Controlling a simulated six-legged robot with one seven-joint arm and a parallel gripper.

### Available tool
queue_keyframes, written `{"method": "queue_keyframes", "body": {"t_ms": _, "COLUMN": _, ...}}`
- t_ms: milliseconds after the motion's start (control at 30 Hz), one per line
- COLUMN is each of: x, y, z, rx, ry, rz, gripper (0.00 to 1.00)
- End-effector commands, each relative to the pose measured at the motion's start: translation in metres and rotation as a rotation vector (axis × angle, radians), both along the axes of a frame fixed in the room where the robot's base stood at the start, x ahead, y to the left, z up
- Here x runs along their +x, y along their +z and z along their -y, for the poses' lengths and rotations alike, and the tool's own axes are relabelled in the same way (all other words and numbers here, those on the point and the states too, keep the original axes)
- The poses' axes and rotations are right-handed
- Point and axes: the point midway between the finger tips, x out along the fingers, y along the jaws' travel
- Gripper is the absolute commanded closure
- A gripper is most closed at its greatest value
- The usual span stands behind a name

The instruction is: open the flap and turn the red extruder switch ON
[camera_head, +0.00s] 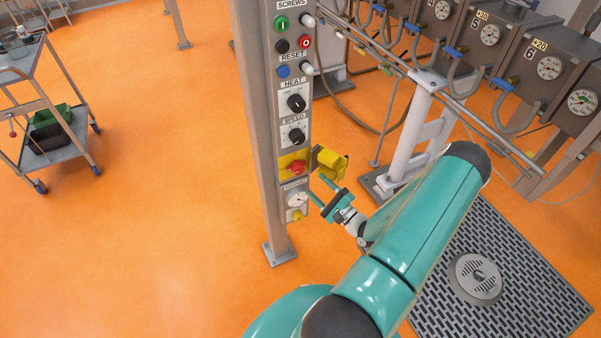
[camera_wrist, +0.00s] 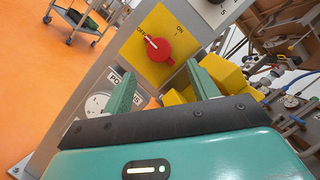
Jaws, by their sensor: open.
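The red extruder switch (camera_head: 297,168) sits on a yellow plate on the column's control panel. In the wrist view the red switch (camera_wrist: 157,49) shows its white mark pointing toward the OFF label, with ON at the upper right. The yellow flap (camera_head: 331,161) stands swung open to the right of the switch; in the wrist view it appears as yellow blocks (camera_wrist: 228,76) partly hidden behind the right finger. My gripper (camera_head: 324,197) is open and empty, below and to the right of the switch. In the wrist view its green fingers (camera_wrist: 160,88) lie apart below the switch, not touching it.
The panel carries knobs (camera_head: 296,103) and buttons above the switch, and a gauge (camera_head: 296,198) with a yellow knob below it. A row of grey boxes with dials (camera_head: 549,68) stands at right. A trolley (camera_head: 60,140) stands at left, with open orange floor between.

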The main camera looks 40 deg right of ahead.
Motion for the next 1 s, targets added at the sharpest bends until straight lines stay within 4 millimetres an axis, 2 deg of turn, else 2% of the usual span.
{"method": "queue_keyframes", "body": {"t_ms": 200, "x": 0.043, "y": 0.010, "z": -0.004, "rx": -0.001, "ry": 0.004, "rz": 0.000, "gripper": 0.41}}
{"method": "queue_keyframes", "body": {"t_ms": 400, "x": 0.072, "y": 0.016, "z": -0.007, "rx": -0.001, "ry": 0.004, "rz": 0.001, "gripper": 0.41}}
{"method": "queue_keyframes", "body": {"t_ms": 533, "x": 0.079, "y": 0.017, "z": -0.008, "rx": 0.001, "ry": 0.002, "rz": -0.001, "gripper": 0.41}}
{"method": "queue_keyframes", "body": {"t_ms": 800, "x": 0.080, "y": 0.018, "z": -0.008, "rx": 0.001, "ry": 0.002, "rz": -0.001, "gripper": 0.41}}
{"method": "queue_keyframes", "body": {"t_ms": 1000, "x": 0.080, "y": 0.018, "z": -0.008, "rx": 0.001, "ry": 0.002, "rz": -0.001, "gripper": 0.80}}
